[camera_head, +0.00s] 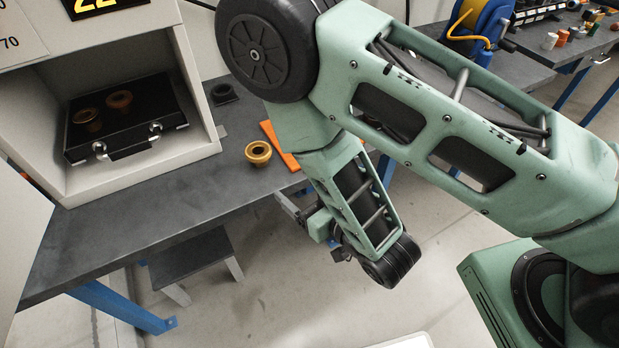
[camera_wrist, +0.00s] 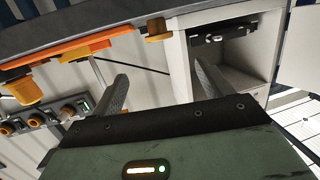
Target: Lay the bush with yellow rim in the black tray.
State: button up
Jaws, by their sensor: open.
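The bush with yellow rim (camera_head: 258,152) is a brass-coloured ring with a dark hole, on the grey bench right of the white cabinet. It also appears near the top of the wrist view (camera_wrist: 157,30). The black tray (camera_head: 140,112) lies inside the open cabinet, with metal fittings and a handle along its front edge. Two brownish bushes (camera_head: 119,99) stand in its left and back part. In the wrist view the tray's front edge (camera_wrist: 222,32) shows. My gripper (camera_wrist: 162,85) is open and empty, apart from the bush; in the head view it is partly hidden by my arm.
The white cabinet (camera_head: 205,120) has walls around the tray and an open front. An orange strip (camera_head: 279,146) lies just right of the bush. A dark ring (camera_head: 224,93) stands behind it. A stool (camera_head: 185,258) stands below the bench. Bench left of the bush is clear.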

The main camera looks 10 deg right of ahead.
jog(key=shift+s+d+r+p, duration=0.3)
jog(key=shift+s+p, duration=0.2)
jog(key=shift+p, duration=0.1)
